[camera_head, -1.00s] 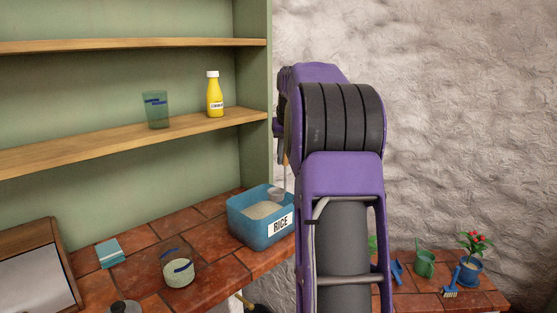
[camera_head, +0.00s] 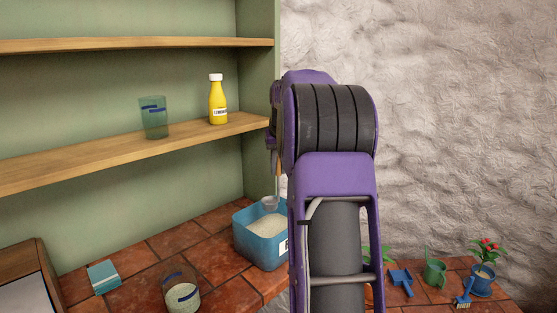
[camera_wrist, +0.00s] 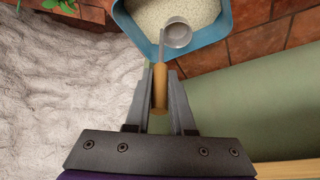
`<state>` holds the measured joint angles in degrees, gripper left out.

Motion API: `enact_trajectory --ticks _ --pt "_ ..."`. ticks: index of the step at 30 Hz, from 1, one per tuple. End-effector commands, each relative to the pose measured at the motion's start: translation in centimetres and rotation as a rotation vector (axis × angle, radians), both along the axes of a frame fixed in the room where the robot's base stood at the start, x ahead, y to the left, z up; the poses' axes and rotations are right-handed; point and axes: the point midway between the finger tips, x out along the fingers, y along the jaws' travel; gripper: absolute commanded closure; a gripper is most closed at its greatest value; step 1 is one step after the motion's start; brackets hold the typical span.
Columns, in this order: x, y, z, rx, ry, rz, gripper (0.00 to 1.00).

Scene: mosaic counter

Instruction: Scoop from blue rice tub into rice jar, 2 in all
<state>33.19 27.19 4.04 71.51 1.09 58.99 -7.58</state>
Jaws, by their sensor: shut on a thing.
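My gripper (camera_wrist: 160,78) is shut on the tan handle of a scoop (camera_wrist: 177,34) with a round grey cup. In the wrist view the cup overlaps the near rim of the blue rice tub (camera_wrist: 216,33). In the head view the scoop cup (camera_head: 270,202) is at the back of the tub (camera_head: 262,252), over or just above its rice; whether it touches, or holds rice, I cannot tell. The clear rice jar (camera_head: 180,291), with blue marks, stands left and in front of the tub with pale rice inside. My arm hides most of my gripper in the head view.
A blue sponge-like block (camera_head: 104,277) and a wooden-framed box (camera_head: 30,275) are at the left. A glass (camera_head: 153,118) and a yellow bottle (camera_head: 218,100) stand on the shelf (camera_head: 120,155) above the counter.

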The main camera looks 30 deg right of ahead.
Motion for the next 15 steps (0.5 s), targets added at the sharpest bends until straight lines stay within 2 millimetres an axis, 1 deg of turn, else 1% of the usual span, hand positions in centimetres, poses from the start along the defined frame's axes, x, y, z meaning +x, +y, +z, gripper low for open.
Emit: enact_trajectory --ticks 4,15 --pt "0.0 0.0 -1.9 0.000 0.000 0.000 1.00" --pt "0.0 0.0 -5.6 0.000 0.000 0.000 1.00"
